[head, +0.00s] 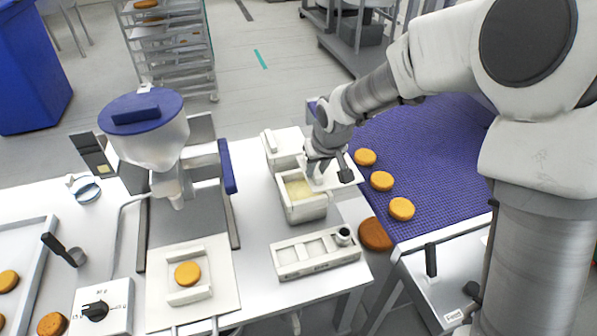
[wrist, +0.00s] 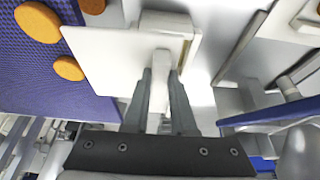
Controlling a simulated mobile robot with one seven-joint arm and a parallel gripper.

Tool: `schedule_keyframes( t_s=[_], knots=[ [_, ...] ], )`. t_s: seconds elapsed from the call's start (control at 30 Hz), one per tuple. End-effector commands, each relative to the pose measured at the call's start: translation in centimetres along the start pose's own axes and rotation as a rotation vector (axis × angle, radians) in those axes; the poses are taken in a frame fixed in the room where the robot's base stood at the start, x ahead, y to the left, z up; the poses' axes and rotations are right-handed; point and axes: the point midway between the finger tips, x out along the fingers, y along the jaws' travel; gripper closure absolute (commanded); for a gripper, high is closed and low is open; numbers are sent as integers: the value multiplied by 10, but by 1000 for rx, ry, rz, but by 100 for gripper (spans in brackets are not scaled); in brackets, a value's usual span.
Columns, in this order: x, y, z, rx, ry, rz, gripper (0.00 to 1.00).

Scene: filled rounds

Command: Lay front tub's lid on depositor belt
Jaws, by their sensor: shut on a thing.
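My gripper (head: 318,168) is shut on the upright handle of a flat white lid (head: 338,178). In the wrist view the lid (wrist: 115,50) spreads beyond the fingers (wrist: 160,82), with its handle between them. The lid is above and to the right of the front tub (head: 304,212), which is open and shows pale yellow filling. The back tub (head: 283,142) has its white lid on. The depositor, with a blue-capped hopper (head: 148,125), stands at left. The grey belt (head: 185,222) runs under its nozzle.
A blue mesh conveyor (head: 430,140) carries several orange rounds (head: 381,181) at right. A white tray with compartments (head: 316,254) lies before the front tub. A round sits on a white holder (head: 187,274) at the belt's near end. A blue upright paddle (head: 228,167) edges the depositor.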

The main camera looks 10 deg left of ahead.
Motion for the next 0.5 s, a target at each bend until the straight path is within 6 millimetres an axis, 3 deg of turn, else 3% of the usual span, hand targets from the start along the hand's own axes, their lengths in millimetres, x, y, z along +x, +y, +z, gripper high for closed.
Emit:
schedule_keyframes(
  t_s=[0.2, 0.5],
  knots=[
    [-23, 23, 10, 3, 1, 2, 100],
    [-38, 36, 16, 2, 0, 0, 100]
  ],
)
